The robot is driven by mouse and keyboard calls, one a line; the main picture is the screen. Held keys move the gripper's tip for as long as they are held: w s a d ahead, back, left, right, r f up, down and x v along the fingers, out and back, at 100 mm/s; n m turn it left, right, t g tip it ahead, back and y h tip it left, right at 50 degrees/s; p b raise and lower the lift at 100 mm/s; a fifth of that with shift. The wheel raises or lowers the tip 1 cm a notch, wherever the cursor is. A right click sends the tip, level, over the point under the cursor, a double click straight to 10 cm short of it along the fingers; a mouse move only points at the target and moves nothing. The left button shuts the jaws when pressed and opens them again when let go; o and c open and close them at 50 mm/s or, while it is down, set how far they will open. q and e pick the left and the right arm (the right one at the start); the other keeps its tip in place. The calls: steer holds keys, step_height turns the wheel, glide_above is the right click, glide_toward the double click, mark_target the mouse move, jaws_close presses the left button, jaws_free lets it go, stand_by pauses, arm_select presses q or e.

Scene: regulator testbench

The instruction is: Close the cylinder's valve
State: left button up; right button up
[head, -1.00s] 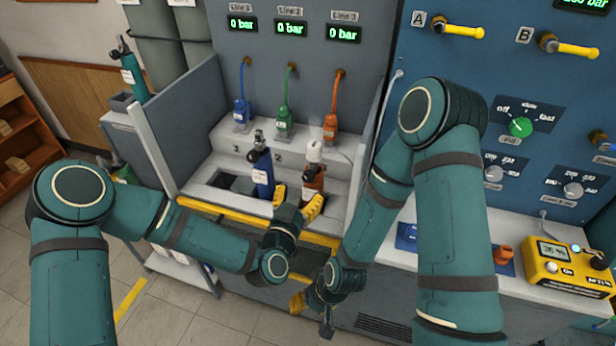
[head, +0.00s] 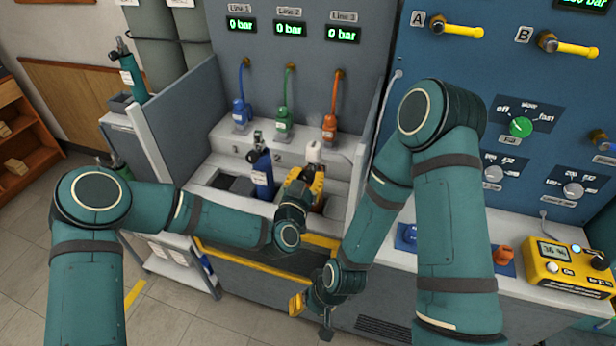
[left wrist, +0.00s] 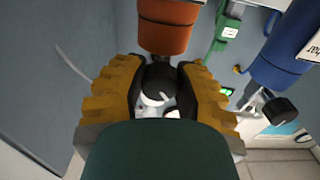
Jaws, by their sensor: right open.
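An orange-brown cylinder with a white top (head: 314,152) stands in the bench's front recess. In the left wrist view the orange body (left wrist: 165,35) hangs in from the top, with its dark and white valve (left wrist: 157,88) below. My left gripper (head: 305,180) is in front of this cylinder and hides most of its body. In the wrist view its yellow fingers (left wrist: 160,90) are apart, one on each side of the valve; I cannot tell whether they touch it. A blue cylinder (head: 262,175) stands to the left. My right gripper (head: 311,303) is open and empty, low before the bench.
Blue, green and orange hose connectors (head: 283,122) hang at the bench's back ledge. A yellow rail (head: 265,262) runs along the front. A blue control panel (head: 460,90) with knobs stands to the right, and a yellow meter (head: 566,263) sits on the right counter.

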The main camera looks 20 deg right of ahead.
arm_select(q)
steer(key=shift+m, duration=0.3)
jaws_close()
steer(key=m+b, duration=0.3)
steer(key=m, duration=0.1)
steer(key=shift+d+b, duration=0.1)
steer(key=shift+b, duration=0.2)
steer(key=shift+m+b, duration=0.95)
steer(key=shift+m, duration=0.45)
steer(key=o, duration=1.1)
jaws_free()
steer(key=shift+c, duration=0.2)
